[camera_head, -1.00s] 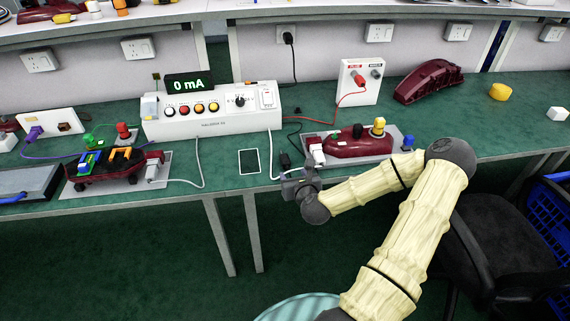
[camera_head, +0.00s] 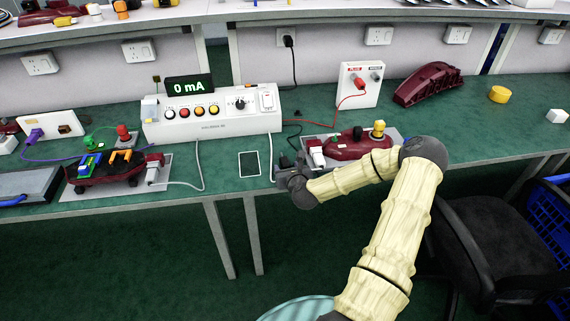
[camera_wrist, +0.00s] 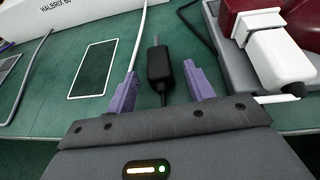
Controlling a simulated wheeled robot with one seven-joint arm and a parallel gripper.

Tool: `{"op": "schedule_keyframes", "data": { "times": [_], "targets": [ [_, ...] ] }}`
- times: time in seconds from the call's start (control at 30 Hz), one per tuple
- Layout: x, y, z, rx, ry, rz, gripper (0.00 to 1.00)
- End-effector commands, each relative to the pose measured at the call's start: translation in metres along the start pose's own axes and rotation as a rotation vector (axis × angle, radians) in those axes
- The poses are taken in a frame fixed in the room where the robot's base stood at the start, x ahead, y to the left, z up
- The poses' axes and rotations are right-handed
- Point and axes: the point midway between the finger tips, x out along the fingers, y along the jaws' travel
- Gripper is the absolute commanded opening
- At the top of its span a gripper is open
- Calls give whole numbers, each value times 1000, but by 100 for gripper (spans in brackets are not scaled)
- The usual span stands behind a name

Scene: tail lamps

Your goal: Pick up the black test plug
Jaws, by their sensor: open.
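The black test plug (camera_wrist: 159,66) lies on the green bench top in the wrist view, with its grey metal tip pointing away and its cable running back toward my gripper. My gripper (camera_wrist: 164,85) is open, its two purple fingers apart to the left and right of the plug. The plug shows in the gap just beyond and between the fingertips; I cannot tell how high the fingers are above it. In the head view my gripper (camera_head: 287,174) is at the bench's front edge, and the plug is largely hidden there.
A red lamp (camera_head: 350,146) on a grey plate with a white connector (camera_wrist: 278,58) stands close on the right. A white-framed dark panel (camera_head: 249,163) lies left. A white cable passes by the left finger. The control box (camera_head: 215,117) reads 0 mA; a chair (camera_head: 500,240) stands front right.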

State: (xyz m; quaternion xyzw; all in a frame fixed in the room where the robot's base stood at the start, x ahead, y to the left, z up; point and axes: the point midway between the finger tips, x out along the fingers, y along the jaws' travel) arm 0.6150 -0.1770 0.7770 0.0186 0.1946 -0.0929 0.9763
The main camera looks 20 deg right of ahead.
Motion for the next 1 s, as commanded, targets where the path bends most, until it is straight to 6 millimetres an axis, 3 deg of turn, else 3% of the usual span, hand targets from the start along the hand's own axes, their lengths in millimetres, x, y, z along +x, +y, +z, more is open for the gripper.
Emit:
{"op": "schedule_keyframes", "data": {
  "times": [0.57, 0.67, 0.83, 1.0],
  "targets": [
    [6, 0, 0, 0, 0, -1, 53],
    [5, 0, 0, 0, 0, 0, 39],
    [5, 0, 0, 0, 0, 0, 6],
    [5, 0, 0, 0, -1, -1, 0]
  ]
}}
